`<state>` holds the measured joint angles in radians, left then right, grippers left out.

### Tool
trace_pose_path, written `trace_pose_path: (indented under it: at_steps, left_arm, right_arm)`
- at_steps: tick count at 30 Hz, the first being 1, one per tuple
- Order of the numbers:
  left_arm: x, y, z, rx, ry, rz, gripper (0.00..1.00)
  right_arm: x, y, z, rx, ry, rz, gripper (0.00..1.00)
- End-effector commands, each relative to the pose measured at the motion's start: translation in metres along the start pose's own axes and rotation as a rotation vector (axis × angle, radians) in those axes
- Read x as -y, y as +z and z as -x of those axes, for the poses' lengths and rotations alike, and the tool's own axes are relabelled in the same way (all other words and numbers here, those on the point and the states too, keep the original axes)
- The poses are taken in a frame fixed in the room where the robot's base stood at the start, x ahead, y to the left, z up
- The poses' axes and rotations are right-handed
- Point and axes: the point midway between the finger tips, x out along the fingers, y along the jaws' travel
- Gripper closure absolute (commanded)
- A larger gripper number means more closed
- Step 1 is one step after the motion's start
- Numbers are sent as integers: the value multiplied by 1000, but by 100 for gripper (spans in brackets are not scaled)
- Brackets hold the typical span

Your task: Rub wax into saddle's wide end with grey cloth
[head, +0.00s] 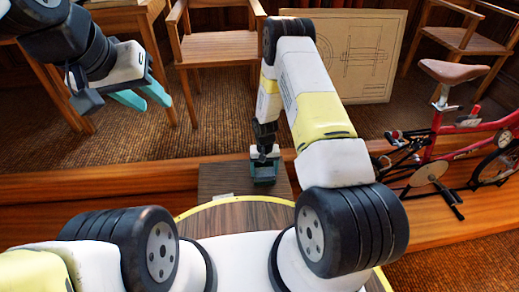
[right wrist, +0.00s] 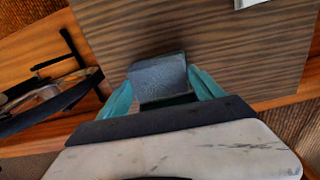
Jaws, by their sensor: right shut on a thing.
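The brown saddle (head: 455,70) sits on top of the red exercise bike at the right of the head view, its broad part at the upper left of the bike. My right gripper (head: 264,175) is low in the middle of the head view, well left of the saddle. In the right wrist view my right gripper (right wrist: 163,95) is shut on the grey cloth (right wrist: 158,79), a small folded pad between its teal fingers. My left gripper (head: 143,98) is at the upper left, its teal fingers apart and empty. I see no wax container.
A dark wood-grained surface (head: 217,181) lies under my right gripper. The red bike (head: 450,135) stands at the right. Wooden chairs (head: 215,48) and a drawing board (head: 365,55) stand behind. A small white item (right wrist: 251,3) lies at the wrist view's top edge.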

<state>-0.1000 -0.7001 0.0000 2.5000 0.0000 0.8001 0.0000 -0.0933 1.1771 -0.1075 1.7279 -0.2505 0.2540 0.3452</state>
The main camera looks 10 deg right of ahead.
Motion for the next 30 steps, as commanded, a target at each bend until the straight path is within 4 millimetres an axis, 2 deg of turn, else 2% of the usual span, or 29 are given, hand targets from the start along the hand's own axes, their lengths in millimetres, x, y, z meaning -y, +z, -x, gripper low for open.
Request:
trace_pose_path:
  at_steps: [30]
  left_arm:
    - [0, 0, 0, 0, 0, 0, 64]
  right_arm:
    - [0, 0, -8, 0, 0, 0, 56]
